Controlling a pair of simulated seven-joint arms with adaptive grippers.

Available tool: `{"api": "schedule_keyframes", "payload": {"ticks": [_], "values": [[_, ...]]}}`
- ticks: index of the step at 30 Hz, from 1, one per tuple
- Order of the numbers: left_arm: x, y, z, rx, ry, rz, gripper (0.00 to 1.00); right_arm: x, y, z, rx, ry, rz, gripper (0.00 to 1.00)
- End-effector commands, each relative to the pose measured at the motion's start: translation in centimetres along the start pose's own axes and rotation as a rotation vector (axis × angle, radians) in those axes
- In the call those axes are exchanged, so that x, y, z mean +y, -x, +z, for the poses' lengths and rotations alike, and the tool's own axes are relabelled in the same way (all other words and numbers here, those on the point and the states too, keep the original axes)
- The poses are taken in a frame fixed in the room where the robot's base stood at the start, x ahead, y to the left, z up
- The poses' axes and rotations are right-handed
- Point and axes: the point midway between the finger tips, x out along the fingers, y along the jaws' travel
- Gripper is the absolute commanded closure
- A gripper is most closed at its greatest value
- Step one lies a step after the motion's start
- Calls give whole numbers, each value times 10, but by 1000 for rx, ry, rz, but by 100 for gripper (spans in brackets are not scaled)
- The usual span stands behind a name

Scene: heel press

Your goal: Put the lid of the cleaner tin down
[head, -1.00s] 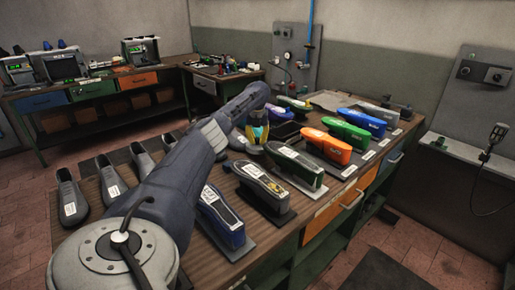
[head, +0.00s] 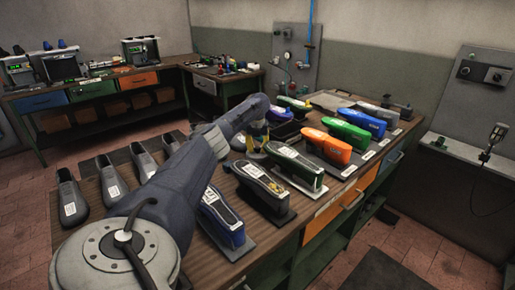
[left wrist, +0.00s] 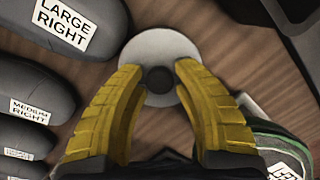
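The lid (left wrist: 137,49) is a pale round disc with a dark knob (left wrist: 158,80) at its centre. In the left wrist view it lies over the wooden bench top. In the head view my left gripper (head: 253,142) is low over the bench, among the shoe forms, and the lid cannot be made out there. I cannot make out the cleaner tin in either view. My right gripper is not in view.
Grey lasts (left wrist: 75,40) labelled large right and medium right lie left of the lid. A green-edged shoe form (left wrist: 285,155) is at the lower right. In the head view, coloured shoe forms such as the orange one (head: 326,146) fill the bench's right side.

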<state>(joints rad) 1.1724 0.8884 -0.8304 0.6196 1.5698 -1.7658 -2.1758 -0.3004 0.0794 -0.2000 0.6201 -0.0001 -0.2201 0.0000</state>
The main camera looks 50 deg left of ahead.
Motion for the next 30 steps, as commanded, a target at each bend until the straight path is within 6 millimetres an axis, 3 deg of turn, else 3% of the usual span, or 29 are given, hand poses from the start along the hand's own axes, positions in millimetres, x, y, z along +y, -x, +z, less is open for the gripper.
{"api": "schedule_keyframes", "payload": {"ticks": [14,30], "values": [[0,9,1,-1,1,-1,62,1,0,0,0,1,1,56],[0,97,1,-3,-1,-1,62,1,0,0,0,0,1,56]]}}
